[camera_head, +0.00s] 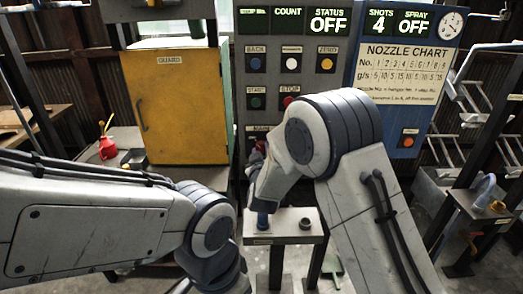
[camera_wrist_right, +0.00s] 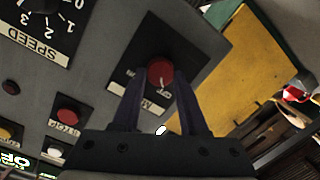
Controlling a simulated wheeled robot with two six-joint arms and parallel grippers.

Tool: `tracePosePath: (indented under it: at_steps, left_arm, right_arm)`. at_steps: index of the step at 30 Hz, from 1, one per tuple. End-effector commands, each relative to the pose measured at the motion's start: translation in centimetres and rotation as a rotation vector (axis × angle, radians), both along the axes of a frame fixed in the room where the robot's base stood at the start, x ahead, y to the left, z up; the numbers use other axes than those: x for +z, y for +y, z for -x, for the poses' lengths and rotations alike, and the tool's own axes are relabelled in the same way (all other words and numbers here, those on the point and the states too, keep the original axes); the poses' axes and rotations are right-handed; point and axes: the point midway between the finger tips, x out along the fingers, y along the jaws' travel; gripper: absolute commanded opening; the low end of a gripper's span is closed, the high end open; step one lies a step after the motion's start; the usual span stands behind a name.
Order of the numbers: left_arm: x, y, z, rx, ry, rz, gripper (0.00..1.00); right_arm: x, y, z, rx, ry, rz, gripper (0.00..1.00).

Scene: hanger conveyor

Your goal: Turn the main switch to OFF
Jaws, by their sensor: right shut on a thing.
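The main switch is a red round knob (camera_wrist_right: 160,72) with a small pale mark, on a black plate in the right wrist view. Its label is partly covered, with only an "M" readable. My right gripper (camera_wrist_right: 160,84) is shut on this knob, one dark finger on each side. In the head view my right wrist hides most of the switch, below the "MAIN" label (camera_head: 257,128). My left arm comes in from the left, low in the head view, and its gripper cannot be made out.
The grey control panel (camera_head: 265,92) carries several buttons, and its status display (camera_head: 328,20) reads OFF. A blue nozzle chart board (camera_head: 405,70) shows spray OFF. A yellow guard cabinet (camera_head: 180,105) stands left. A small stand (camera_head: 285,238) sits below my right wrist.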

Motion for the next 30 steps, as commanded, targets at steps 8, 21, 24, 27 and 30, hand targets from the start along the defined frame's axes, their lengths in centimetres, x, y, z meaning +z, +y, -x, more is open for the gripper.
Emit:
tracePosePath:
  at_steps: [8, 21, 24, 27, 30]
  left_arm:
    - [0.18, 0.00, 0.00, 0.000, 0.000, 0.000, 0.00]
    - [0.18, 0.00, 0.00, 0.000, 0.000, 0.000, 0.00]
    - [0.18, 0.00, 0.00, 0.000, 0.000, 0.000, 0.00]
    - [0.18, 0.00, 0.00, 0.000, 0.000, 0.000, 0.00]
    - [0.19, 0.00, 0.00, 0.000, 0.000, 0.000, 0.00]
  right_arm:
    - [-0.29, -0.08, 0.07, -0.003, 0.005, 0.079, 0.00]
    - [-0.31, -0.08, 0.07, -0.002, 0.004, 0.093, 0.00]
    - [-0.31, -0.08, 0.07, -0.002, 0.004, 0.093, 0.62]
    - [-0.24, -0.06, 0.05, -0.002, 0.004, 0.092, 0.73]
    - [-0.17, -0.03, 0.04, -0.002, 0.001, 0.091, 0.73]
